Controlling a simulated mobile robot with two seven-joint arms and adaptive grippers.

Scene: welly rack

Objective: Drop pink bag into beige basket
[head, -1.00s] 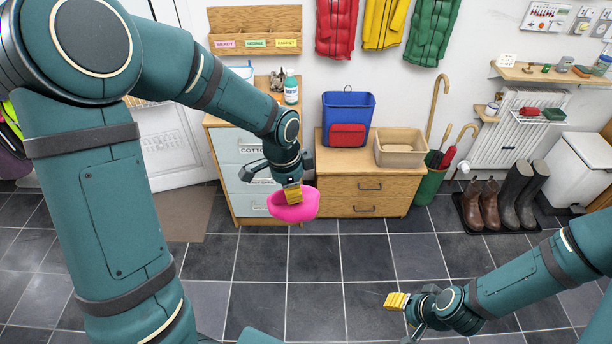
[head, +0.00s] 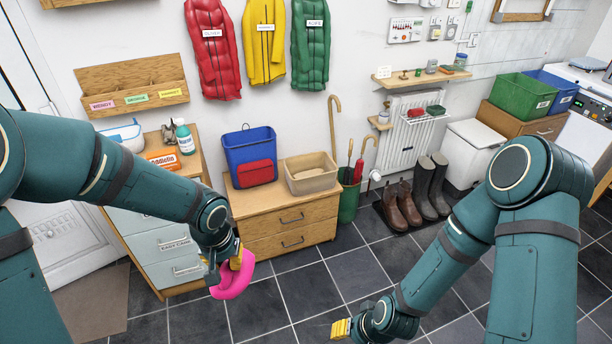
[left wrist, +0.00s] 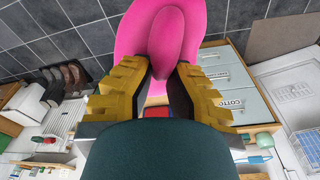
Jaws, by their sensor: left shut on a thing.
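The pink bag (head: 234,281) hangs from my left gripper (head: 238,258) in front of the left cabinet, above the tiled floor. In the left wrist view the pink bag (left wrist: 158,45) sits between the yellow fingertips of my left gripper (left wrist: 160,85), which is shut on it. The beige basket (head: 311,176) is an open-topped bin on the right part of the low wooden drawer unit. The bag is left of and nearer than the basket, well apart from it. My right gripper (head: 342,328) is low over the floor at the bottom; its finger gap is unclear.
A blue bin-like bag with a red pocket (head: 250,158) stands left of the basket on the drawer unit (head: 290,222). A green umbrella stand (head: 348,200) is close on its right. Boots (head: 415,200) stand further right. The floor in front is clear.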

